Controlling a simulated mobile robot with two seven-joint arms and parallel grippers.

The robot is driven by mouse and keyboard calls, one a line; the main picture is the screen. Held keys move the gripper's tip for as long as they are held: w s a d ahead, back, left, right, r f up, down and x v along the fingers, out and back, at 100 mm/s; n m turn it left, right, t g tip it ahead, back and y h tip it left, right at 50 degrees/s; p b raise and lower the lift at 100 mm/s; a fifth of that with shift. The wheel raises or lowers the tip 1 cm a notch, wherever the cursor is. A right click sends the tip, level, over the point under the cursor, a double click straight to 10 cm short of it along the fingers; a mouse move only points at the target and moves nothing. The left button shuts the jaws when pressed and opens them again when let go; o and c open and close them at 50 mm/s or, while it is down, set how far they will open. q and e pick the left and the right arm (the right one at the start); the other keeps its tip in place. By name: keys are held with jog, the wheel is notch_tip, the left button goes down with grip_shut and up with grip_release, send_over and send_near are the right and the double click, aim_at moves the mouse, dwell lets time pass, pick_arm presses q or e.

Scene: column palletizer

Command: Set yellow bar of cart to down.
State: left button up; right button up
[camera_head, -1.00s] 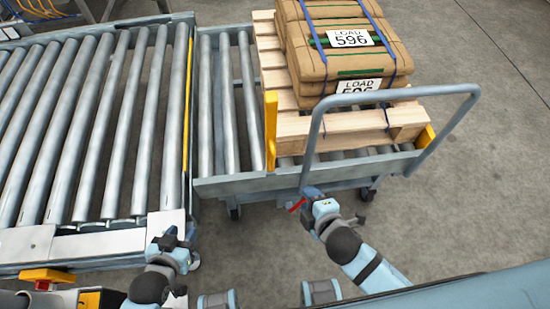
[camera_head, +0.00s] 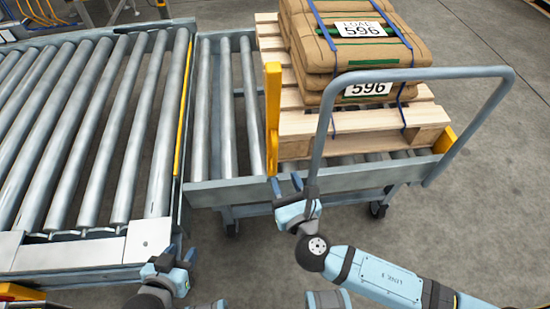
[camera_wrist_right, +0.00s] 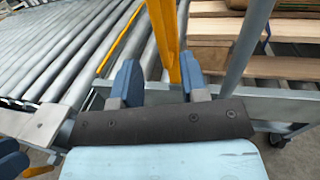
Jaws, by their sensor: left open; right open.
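The cart (camera_head: 345,178) stands against the right end of the roller conveyor. Its yellow bar (camera_head: 272,105) stands upright at the cart's near left, beside the pallet; it also shows in the right wrist view (camera_wrist_right: 163,30). My right gripper (camera_head: 288,183) is open at the cart's near side, close to the bar's lower end. In the right wrist view its two blue fingers (camera_wrist_right: 160,75) are spread, with the bar appearing between them; contact cannot be told. My left gripper (camera_head: 168,258) is open and empty near the conveyor's front corner.
A wooden pallet (camera_head: 350,135) with stacked brown sacks (camera_head: 365,55) labelled 596 lies on the cart. The cart's grey handle (camera_head: 420,73) arches close beside my right gripper. The roller conveyor (camera_head: 95,130) fills the left. Open floor (camera_head: 500,200) lies to the right.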

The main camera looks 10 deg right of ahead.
aim_at(276, 161)
jog(key=w, duration=0.2)
jog(key=w+a, duration=0.1)
jog(key=w, duration=0.4)
jog(key=shift+w+a, duration=0.25)
jog(key=shift+w, duration=0.05)
jog(key=shift+c, duration=0.4)
grip_shut()
